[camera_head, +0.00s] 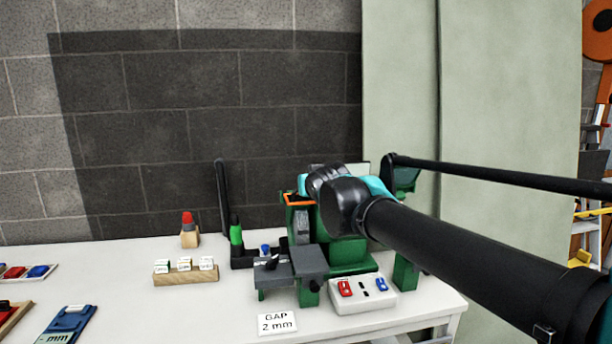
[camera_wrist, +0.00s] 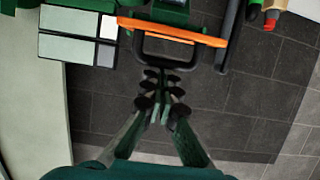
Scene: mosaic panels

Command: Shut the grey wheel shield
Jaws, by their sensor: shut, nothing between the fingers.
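A green grinder-like machine (camera_head: 350,254) stands on the white table, partly hidden behind my arm. An orange-edged part (camera_head: 298,199) sits at its upper left; this may be the edge of the grey wheel shield, but I cannot tell its angle. In the wrist view an orange bar (camera_wrist: 172,31) crosses the top with a dark frame below it. My gripper (camera_wrist: 162,80) is shut and empty, its fingertips pointing toward that frame; contact is unclear. In the head view my gripper is hidden by my own wrist.
A grey rest plate (camera_head: 309,261) juts from the machine's front. A switch box (camera_head: 362,294), a "GAP 2 mm" card (camera_head: 277,323) and a wooden block with white tags (camera_head: 186,276) lie nearby. A black post (camera_head: 222,198) stands behind, left of the machine.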

